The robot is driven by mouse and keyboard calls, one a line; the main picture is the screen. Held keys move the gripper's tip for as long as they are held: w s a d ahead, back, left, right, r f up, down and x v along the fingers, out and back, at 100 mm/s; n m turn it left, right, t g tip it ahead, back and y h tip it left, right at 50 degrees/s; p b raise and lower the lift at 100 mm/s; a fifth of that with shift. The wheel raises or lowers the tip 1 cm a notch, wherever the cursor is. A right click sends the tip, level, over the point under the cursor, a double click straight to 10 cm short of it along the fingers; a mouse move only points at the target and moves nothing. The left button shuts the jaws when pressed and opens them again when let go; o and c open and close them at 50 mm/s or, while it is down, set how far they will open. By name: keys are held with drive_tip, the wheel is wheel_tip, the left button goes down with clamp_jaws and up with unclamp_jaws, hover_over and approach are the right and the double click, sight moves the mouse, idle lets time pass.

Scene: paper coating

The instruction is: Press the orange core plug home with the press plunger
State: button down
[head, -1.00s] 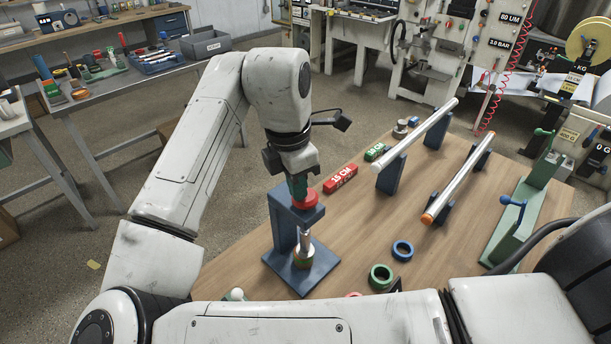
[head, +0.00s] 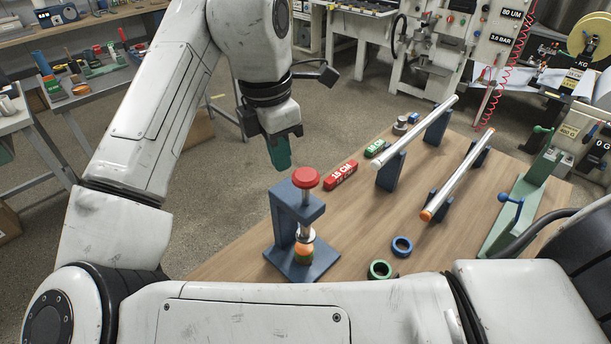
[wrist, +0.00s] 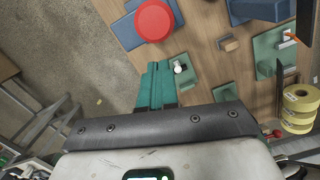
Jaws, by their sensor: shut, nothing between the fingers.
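The blue press stand (head: 283,215) is at the table's near left corner. Its plunger has a red knob (head: 305,178), which stands clear above the stand's top arm. Under the plunger, an orange plug (head: 304,248) shows above a small greenish piece on the press base; how deep it sits I cannot tell. My gripper (head: 281,166), with green fingers, is shut and empty, up and left of the knob and apart from it. In the wrist view the shut fingers (wrist: 156,85) point toward the red knob (wrist: 155,20), which lies beyond their tips.
A silver tube with an orange end (head: 455,185) and another silver tube (head: 420,130) rest on blue stands. A red block (head: 341,175), a green block (head: 377,148), a blue ring (head: 402,247) and a green ring (head: 380,270) lie on the table. A green fixture (head: 520,205) stands right.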

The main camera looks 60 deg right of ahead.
wheel_tip(320, 180, up, 3)
drive_tip(key=shift+a+r, duration=0.1)
drive_tip(key=shift+r, duration=0.1)
idle(1.0)
